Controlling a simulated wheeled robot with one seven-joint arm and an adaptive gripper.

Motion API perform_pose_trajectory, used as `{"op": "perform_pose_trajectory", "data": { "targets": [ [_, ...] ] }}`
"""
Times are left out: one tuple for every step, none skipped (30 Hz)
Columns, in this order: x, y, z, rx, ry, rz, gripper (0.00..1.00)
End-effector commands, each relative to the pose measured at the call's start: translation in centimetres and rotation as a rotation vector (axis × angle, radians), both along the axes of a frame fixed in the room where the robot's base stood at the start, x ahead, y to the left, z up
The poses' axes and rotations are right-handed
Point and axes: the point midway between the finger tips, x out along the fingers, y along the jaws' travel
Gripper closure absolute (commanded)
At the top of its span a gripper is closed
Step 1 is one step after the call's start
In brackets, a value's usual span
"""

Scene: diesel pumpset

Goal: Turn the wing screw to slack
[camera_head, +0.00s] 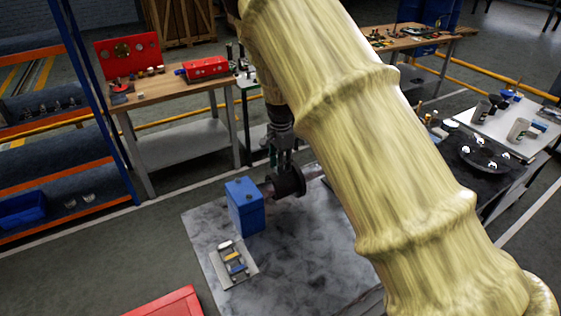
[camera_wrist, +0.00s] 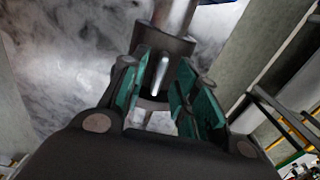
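My gripper (camera_wrist: 163,84) shows in the wrist view with its two teal-padded fingers apart. Between them is a thin, bright upright metal piece (camera_wrist: 160,74), which looks like the wing screw, set against a dark round body (camera_wrist: 170,45). Gaps show between this piece and the pads. In the head view my gripper (camera_head: 283,158) points down at a dark round flange (camera_head: 291,181) on a short pipe. The wing screw itself cannot be made out there. A blue box-shaped tank (camera_head: 245,207) stands just left of the flange.
A red case (camera_head: 168,303) is at the bottom edge. A workbench (camera_head: 180,88) stands behind, and a blue rack (camera_head: 90,100) at left.

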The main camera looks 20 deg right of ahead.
Motion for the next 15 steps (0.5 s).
{"op": "perform_pose_trajectory", "data": {
  "targets": [
    [-0.01,0.01,-0.1,0.0,0.0,0.0,0.7],
    [-0.01,0.01,-0.16,0.0,0.0,0.0,0.7],
    [-0.02,0.02,-0.21,0.0,0.0,0.0,0.7],
    [-0.02,0.02,-0.23,0.0,0.0,0.0,0.7],
    [-0.01,0.02,-0.24,0.0,0.0,0.0,0.7],
    [0.0,0.01,-0.24,0.0,0.0,0.0,0.7],
    [-0.01,0.02,-0.25,0.0,0.0,0.0,0.7],
    [-0.01,0.02,-0.24,0.0,0.0,0.0,0.7],
    [-0.01,0.02,-0.24,0.0,0.0,0.0,0.7],
    [-0.01,0.02,-0.24,0.0,0.0,0.0,0.73],
    [-0.01,0.02,-0.23,0.0,0.0,0.0,0.79],
    [-0.01,0.02,-0.23,0.0,0.0,0.0,0.86],
    [0.0,0.01,-0.23,0.0,0.0,0.0,0.92],
    [0.0,0.01,-0.23,0.0,0.0,0.0,0.97],
    [0.0,0.01,-0.22,0.0,0.0,0.0,1.0]
  ]
}}
